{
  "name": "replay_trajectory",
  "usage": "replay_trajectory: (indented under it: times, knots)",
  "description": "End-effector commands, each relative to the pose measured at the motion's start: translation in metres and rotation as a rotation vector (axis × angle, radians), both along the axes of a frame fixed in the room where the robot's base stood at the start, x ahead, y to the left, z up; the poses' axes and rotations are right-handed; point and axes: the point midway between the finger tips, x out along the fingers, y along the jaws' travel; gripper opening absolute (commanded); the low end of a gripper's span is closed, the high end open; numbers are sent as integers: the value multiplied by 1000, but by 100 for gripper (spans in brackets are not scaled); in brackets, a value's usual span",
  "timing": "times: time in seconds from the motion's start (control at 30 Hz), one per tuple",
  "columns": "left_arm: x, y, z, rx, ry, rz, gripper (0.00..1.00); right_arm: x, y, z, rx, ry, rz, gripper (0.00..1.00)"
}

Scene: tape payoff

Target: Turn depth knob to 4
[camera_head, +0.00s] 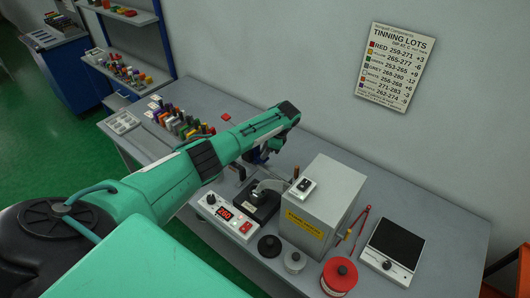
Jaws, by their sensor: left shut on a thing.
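My left arm reaches in from the left across the table. No knob marked depth can be read. A white control box (238,228) with a black knob (210,198) and a red display (224,213) stands in front of a black device (255,206). A flat scale-like unit (392,249) at the right has another knob (387,265). My right gripper is not in view.
A large grey box (322,201) with a yellow label stands right of the gripper. A red spool (339,279), a grey round piece (295,262) and red-handled tongs (352,226) lie near it. A lots chart (396,67) hangs on the wall.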

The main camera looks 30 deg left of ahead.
Motion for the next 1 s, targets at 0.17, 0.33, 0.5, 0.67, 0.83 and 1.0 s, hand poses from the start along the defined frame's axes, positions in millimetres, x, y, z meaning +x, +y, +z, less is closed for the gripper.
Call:
replay_trajectory:
  times: [0.17,0.33,0.5,0.67,0.83,1.0]
  knots:
    - [1,0,1,1,-2,23,0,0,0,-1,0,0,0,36]
    - [1,0,1,1,-2,26,0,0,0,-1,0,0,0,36]
    - [1,0,2,2,-2,25,0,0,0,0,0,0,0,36]
    - [1,1,1,2,-2,25,38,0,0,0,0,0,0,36]
    - [1,1,1,2,-2,25,38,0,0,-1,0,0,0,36]
    - [1,1,1,2,-2,25,38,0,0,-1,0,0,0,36]
